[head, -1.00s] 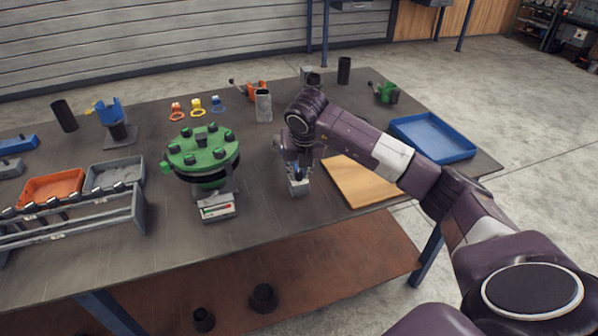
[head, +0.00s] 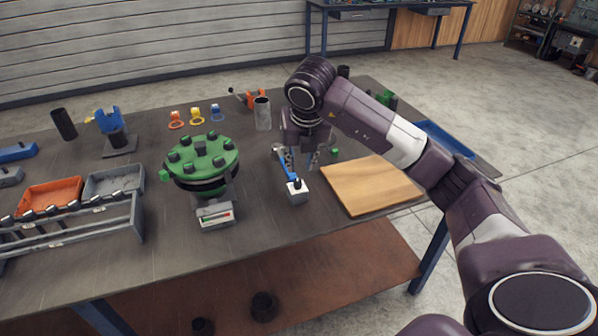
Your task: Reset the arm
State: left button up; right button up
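My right arm comes in from the right, and its gripper (head: 302,164) hangs over the workbench (head: 258,222), pointing down. Its two fingers are apart with nothing seen between them. A blue-handled tool (head: 289,172) stands at a small light grey block (head: 297,192) just below and left of the gripper. The fingers look clear of the tool, though they partly overlap it in the head view. The green flanged pipe (head: 203,158) with dark bolts stands to the left of the gripper. My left gripper is not in view.
A wooden board (head: 371,186) lies right of the gripper. A blue tray (head: 445,137) is partly hidden behind my arm. A grey cylinder (head: 262,113) stands behind. An orange bin (head: 52,193) and a grey rack (head: 75,222) are at left.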

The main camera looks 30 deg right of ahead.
jog(key=shift+v, duration=1.15)
